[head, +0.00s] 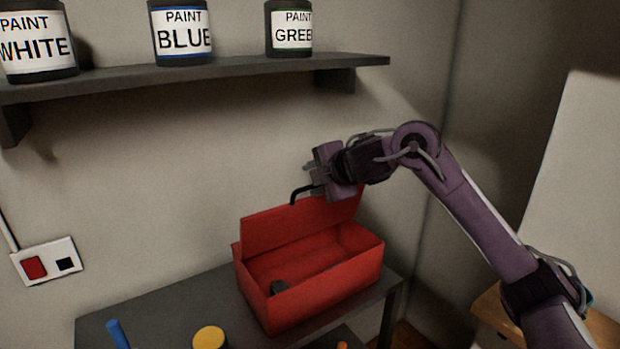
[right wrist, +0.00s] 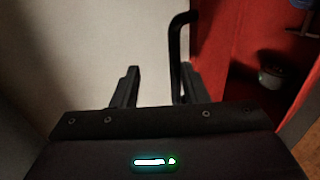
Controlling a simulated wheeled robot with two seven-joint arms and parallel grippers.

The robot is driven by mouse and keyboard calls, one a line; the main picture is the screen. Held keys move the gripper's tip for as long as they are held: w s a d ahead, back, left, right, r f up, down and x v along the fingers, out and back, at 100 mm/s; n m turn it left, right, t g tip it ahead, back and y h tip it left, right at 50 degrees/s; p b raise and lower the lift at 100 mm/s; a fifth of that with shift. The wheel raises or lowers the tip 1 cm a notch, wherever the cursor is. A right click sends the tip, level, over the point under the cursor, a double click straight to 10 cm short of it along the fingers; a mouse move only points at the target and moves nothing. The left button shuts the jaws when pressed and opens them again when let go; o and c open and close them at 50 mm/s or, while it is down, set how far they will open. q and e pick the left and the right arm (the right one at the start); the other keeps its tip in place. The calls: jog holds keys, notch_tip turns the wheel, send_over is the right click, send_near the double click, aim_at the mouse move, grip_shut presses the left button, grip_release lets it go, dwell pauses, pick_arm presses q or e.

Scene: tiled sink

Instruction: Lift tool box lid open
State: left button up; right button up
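The red tool box (head: 310,285) stands on the dark table with its lid (head: 285,224) raised, standing up along the back edge. A black bent handle (head: 297,193) is at the lid's top edge; it also shows in the right wrist view (right wrist: 175,45). My right gripper (head: 313,180) is at the top of the lid, by the handle. In the right wrist view its fingers (right wrist: 157,88) are apart, and the handle runs down close to the right-hand finger. Whether they touch I cannot tell. My left gripper is not in view.
A dark object (head: 279,287) lies inside the box. A blue item (head: 118,335) and a yellow round item (head: 209,338) are at the table's front. A shelf (head: 220,70) with paint cans is above.

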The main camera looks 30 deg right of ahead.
jog(key=shift+p+v, duration=0.5)
jog(key=shift+v, duration=2)
